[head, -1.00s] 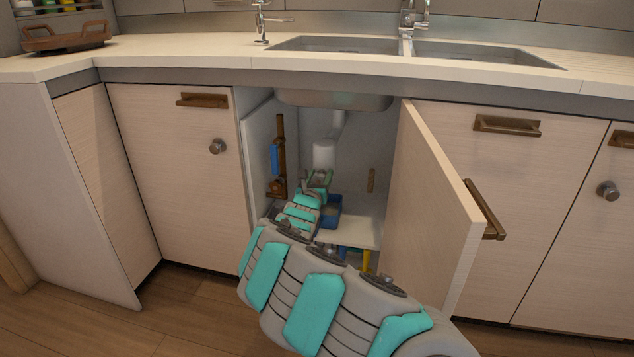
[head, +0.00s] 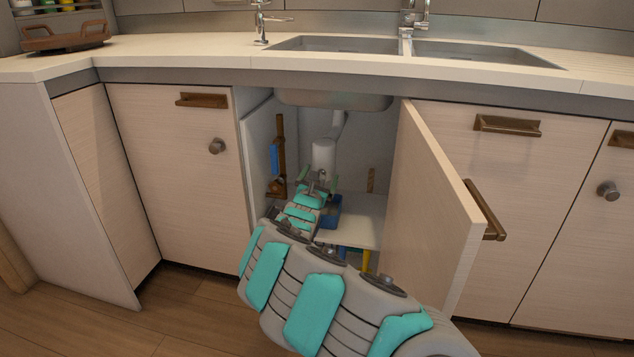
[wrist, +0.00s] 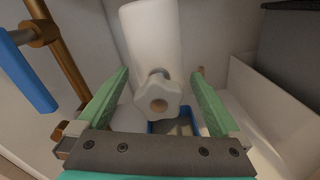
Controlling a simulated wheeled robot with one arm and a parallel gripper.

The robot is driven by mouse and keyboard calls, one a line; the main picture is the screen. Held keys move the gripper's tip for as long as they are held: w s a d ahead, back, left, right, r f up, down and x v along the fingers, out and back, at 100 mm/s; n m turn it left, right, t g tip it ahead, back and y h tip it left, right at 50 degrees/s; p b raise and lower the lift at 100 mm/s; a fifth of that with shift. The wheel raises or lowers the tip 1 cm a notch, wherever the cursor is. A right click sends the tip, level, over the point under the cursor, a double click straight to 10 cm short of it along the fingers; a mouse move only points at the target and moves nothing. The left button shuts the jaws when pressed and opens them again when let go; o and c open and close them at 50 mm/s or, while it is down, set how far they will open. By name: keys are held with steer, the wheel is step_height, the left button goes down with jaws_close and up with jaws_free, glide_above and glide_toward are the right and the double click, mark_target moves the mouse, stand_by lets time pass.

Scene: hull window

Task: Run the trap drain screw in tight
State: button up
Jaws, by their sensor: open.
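The white trap (head: 323,155) hangs under the sink inside the open cabinet. In the wrist view the trap body (wrist: 155,45) fills the upper middle. The drain screw, a pale star-shaped knob (wrist: 158,98), is on its near lower side, with a short grey shank showing behind the knob. My gripper (wrist: 163,88) is open, with one green finger on each side of the knob and clear gaps to both. In the head view my gripper (head: 318,180) is just below the trap, and the knob is hidden or too small to make out.
A blue tray (wrist: 178,127) lies below the trap. A brown pipe (wrist: 62,55) with a blue lever (wrist: 28,72) runs up the left wall. The open cabinet door (head: 440,190) stands to the right of my arm. A white panel or box (wrist: 265,115) is at the right.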

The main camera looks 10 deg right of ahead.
steer(key=shift+s+f, duration=0.1)
steer(key=shift+s+a+b, duration=0.25)
steer(key=shift+b, duration=0.4)
steer(key=shift+b+v, duration=0.95)
steer(key=shift+b, duration=0.25)
steer(key=b+v, duration=0.4)
steer(key=shift+s+b, duration=0.2)
steer(key=shift+b, duration=0.15)
